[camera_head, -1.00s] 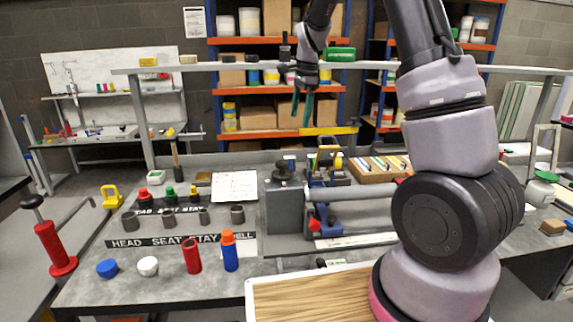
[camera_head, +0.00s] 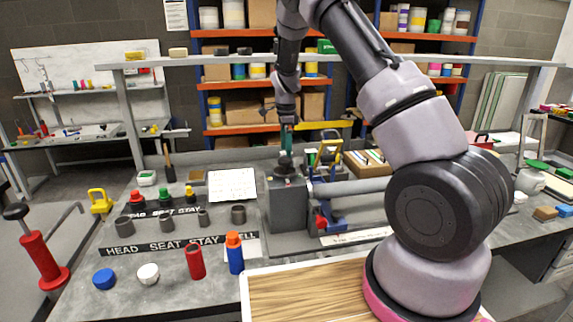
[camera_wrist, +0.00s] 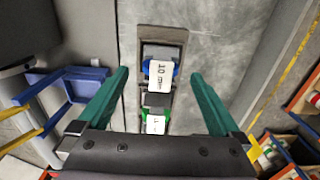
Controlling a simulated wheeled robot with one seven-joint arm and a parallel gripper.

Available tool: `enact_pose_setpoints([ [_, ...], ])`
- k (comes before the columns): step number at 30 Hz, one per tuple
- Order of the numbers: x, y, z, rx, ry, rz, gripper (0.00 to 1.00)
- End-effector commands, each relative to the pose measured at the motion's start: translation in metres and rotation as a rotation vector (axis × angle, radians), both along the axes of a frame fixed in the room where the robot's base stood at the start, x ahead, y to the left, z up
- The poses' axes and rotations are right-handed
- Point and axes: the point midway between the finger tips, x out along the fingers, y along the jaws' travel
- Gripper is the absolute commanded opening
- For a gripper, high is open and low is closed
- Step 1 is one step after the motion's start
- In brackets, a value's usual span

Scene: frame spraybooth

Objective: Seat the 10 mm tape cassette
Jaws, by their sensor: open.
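In the wrist view, a cassette with a white label reading 10 mm (camera_wrist: 158,76) sits in a narrow grey holder (camera_wrist: 162,34), with a blue part showing at its edge. A second cassette with a white label (camera_wrist: 155,124) and green parts sits below it in the picture; its label is too small to read surely. My gripper (camera_wrist: 160,72) is open, its two green fingers apart on either side of the 10 mm cassette, and it holds nothing. In the head view my gripper (camera_head: 286,140) points down behind the grey block machine (camera_head: 289,205); the cassettes cannot be made out there.
A blue frame (camera_wrist: 72,86) lies left of the fingers in the wrist view. In the head view a white sheet (camera_head: 232,185), red bottle (camera_head: 194,261), blue bottle with orange cap (camera_head: 235,254) and several grey cups stand left. A wood-topped tray (camera_head: 305,298) is in front.

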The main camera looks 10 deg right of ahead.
Motion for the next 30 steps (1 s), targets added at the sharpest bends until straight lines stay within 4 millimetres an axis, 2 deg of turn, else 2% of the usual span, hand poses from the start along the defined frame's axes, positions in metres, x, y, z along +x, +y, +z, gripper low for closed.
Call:
enact_pose_setpoints([
  [1,0.000,-0.003,-0.010,-0.001,0.003,0.000,1.00],
  [6,0.001,-0.003,-0.030,-0.001,0.002,0.000,1.00],
  [14,0.001,-0.002,-0.034,-0.001,-0.001,0.001,1.00],
  [15,0.001,-0.002,-0.034,-0.001,-0.001,0.001,0.96],
  [16,0.001,-0.002,-0.034,-0.001,-0.001,0.001,0.85],
  [20,0.001,-0.002,-0.033,-0.001,-0.001,0.001,0.35],
  [21,0.001,-0.002,-0.033,-0.001,-0.001,0.001,0.20],
  [22,0.002,-0.002,-0.033,-0.001,-0.001,0.001,0.15],
  [30,0.002,-0.002,-0.029,-0.001,-0.002,0.001,0.15],
])
